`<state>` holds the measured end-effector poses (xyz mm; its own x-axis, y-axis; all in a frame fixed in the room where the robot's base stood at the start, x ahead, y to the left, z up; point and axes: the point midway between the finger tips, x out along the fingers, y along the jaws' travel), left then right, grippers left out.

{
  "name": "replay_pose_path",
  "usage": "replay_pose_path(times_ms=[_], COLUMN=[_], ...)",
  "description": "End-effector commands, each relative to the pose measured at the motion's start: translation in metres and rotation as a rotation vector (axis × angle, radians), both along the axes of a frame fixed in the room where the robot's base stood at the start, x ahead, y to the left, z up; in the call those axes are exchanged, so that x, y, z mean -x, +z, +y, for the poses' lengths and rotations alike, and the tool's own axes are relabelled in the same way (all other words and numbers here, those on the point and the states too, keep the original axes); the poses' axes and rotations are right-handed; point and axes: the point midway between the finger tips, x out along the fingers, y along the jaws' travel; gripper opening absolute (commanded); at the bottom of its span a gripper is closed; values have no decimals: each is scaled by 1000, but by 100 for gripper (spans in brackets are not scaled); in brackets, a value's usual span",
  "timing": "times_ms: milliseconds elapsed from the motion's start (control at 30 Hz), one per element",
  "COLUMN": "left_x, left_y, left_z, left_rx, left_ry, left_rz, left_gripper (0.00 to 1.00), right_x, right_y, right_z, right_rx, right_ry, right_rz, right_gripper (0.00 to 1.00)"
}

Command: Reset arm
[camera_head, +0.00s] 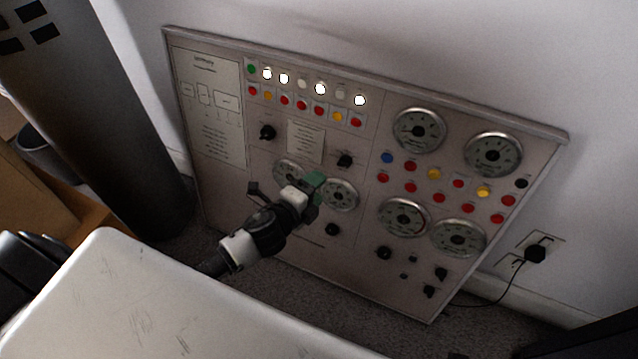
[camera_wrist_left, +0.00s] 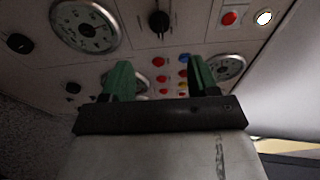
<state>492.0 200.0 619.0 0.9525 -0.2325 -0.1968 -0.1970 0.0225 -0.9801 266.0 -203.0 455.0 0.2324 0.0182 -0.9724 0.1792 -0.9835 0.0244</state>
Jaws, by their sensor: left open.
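My left gripper (camera_head: 314,186) is in front of the lower middle of a grey control panel (camera_head: 350,243), near two small round gauges. In the left wrist view its two green fingers (camera_wrist_left: 160,80) stand apart with nothing between them. Gauges, knobs and red, blue and yellow buttons of the panel show behind the fingers. In the head view the gripper partly covers the left small gauge (camera_head: 289,172); the right small gauge (camera_head: 340,195) shows beside it. I cannot tell whether the fingers touch the panel. My right gripper is not in view.
The panel leans against a white wall (camera_head: 370,40) on dark carpet. A plug with a cable (camera_head: 535,253) sits in a wall socket at the right. A dark column (camera_head: 95,110) and a cardboard box (camera_head: 35,195) stand at the left. A scratched pale surface (camera_head: 150,300) fills the lower left.

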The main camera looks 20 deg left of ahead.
Motion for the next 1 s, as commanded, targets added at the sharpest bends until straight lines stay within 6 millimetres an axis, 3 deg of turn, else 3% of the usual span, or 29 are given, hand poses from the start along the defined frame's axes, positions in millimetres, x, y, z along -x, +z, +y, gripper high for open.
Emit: replay_pose_path(times_ms=[433, 567, 667, 800, 1000], left_x=[1, 15, 47, 106, 180], left_y=[-2, -24, -62, -111, -150], left_z=[0, 9, 21, 26, 16], left_rx=[10, 146, 359, 621, 839], left_ry=[10, 145, 373, 685, 997], left_rz=[10, 130, 337, 625, 923], left_gripper=[60, 60, 60, 60, 60], right_x=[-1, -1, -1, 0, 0], right_y=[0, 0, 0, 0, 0], right_z=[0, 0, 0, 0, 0], right_rx=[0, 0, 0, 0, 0], right_ry=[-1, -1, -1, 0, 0], right_rz=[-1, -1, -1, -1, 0], right_gripper=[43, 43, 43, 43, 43])
